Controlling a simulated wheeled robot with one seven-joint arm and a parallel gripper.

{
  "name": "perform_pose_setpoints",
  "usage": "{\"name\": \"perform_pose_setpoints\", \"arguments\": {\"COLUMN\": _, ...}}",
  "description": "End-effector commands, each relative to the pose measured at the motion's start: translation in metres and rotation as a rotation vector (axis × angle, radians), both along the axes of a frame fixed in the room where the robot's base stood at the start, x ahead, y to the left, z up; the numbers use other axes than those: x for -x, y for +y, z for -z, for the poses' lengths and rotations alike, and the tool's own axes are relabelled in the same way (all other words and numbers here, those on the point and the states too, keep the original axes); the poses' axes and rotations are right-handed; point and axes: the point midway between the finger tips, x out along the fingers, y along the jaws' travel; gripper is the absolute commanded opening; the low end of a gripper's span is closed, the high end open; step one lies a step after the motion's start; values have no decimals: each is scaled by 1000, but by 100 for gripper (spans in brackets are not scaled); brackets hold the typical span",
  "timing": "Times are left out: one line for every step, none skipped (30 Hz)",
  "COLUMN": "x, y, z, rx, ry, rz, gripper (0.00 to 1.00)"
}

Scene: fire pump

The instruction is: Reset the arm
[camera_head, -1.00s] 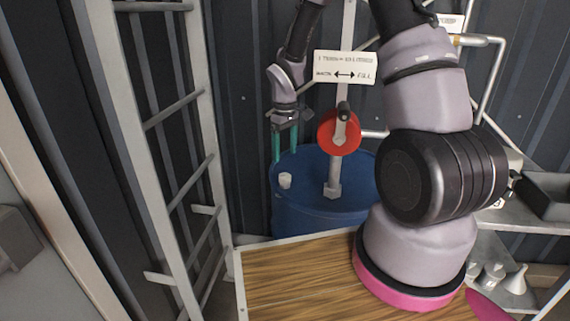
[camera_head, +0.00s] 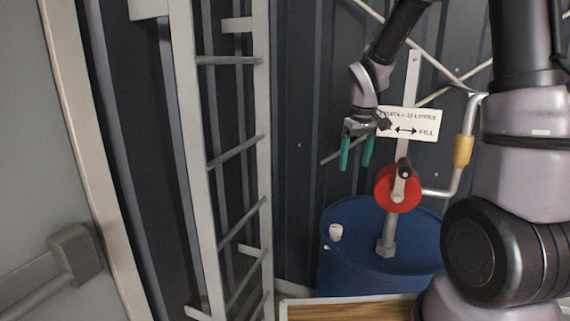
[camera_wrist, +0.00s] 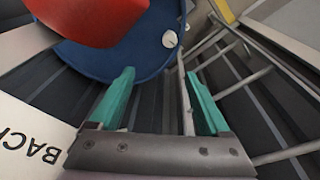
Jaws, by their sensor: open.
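My gripper (camera_head: 357,153) is open and empty, its two green fingers pointing down above the left side of the blue drum. It also shows in the wrist view (camera_wrist: 162,105), the fingers spread wide with nothing between them. The blue drum (camera_head: 345,275) stands below with a white cap (camera_head: 335,232) on its top. A red round pump body (camera_head: 397,188) with a crank sits on a post rising from the drum. A white sign (camera_head: 412,124) with a double arrow is just right of my gripper, partly covered by it.
A grey metal ladder (camera_head: 229,60) stands left of the drum. A pale door (camera_head: 50,150) with a bar handle is at the far left. A wooden surface (camera_head: 345,312) is at the bottom. A pipe with a yellow part (camera_head: 463,151) runs right of the pump.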

Motion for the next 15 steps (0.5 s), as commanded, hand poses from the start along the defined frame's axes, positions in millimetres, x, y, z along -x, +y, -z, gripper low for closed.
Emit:
{"name": "perform_pose_setpoints", "arguments": {"x": 9, "y": -5, "z": -21, "rx": -10, "ry": -31, "rz": 41, "gripper": 81}}
{"name": "perform_pose_setpoints", "arguments": {"x": 14, "y": -7, "z": -32, "rx": -18, "ry": -46, "rz": 67, "gripper": 81}}
{"name": "perform_pose_setpoints", "arguments": {"x": 22, "y": -10, "z": -46, "rx": -29, "ry": -68, "rz": 102, "gripper": 81}}
{"name": "perform_pose_setpoints", "arguments": {"x": 28, "y": -12, "z": -56, "rx": -39, "ry": -85, "rz": 128, "gripper": 81}}
{"name": "perform_pose_setpoints", "arguments": {"x": 35, "y": -15, "z": -66, "rx": -50, "ry": -100, "rz": 156, "gripper": 81}}
{"name": "perform_pose_setpoints", "arguments": {"x": 45, "y": -17, "z": -79, "rx": -66, "ry": -121, "rz": 192, "gripper": 81}}
{"name": "perform_pose_setpoints", "arguments": {"x": 52, "y": -19, "z": -88, "rx": -77, "ry": -137, "rz": 218, "gripper": 81}}
{"name": "perform_pose_setpoints", "arguments": {"x": 60, "y": -21, "z": -97, "rx": -92, "ry": -153, "rz": 245, "gripper": 81}}
{"name": "perform_pose_setpoints", "arguments": {"x": 70, "y": -23, "z": -108, "rx": -111, "ry": -173, "rz": 279, "gripper": 81}}
{"name": "perform_pose_setpoints", "arguments": {"x": 78, "y": -25, "z": -116, "rx": -125, "ry": -188, "rz": 304, "gripper": 81}}
{"name": "perform_pose_setpoints", "arguments": {"x": 86, "y": -26, "z": -124, "rx": -142, "ry": -204, "rz": 330, "gripper": 81}}
{"name": "perform_pose_setpoints", "arguments": {"x": 97, "y": -28, "z": -133, "rx": -163, "ry": -223, "rz": 363, "gripper": 81}}
{"name": "perform_pose_setpoints", "arguments": {"x": 105, "y": -29, "z": -140, "rx": -180, "ry": -238, "rz": 387, "gripper": 81}}
{"name": "perform_pose_setpoints", "arguments": {"x": 113, "y": -30, "z": -146, "rx": -199, "ry": -254, "rz": 411, "gripper": 81}}
{"name": "perform_pose_setpoints", "arguments": {"x": 125, "y": -31, "z": -154, "rx": -224, "ry": -272, "rz": 441, "gripper": 81}}
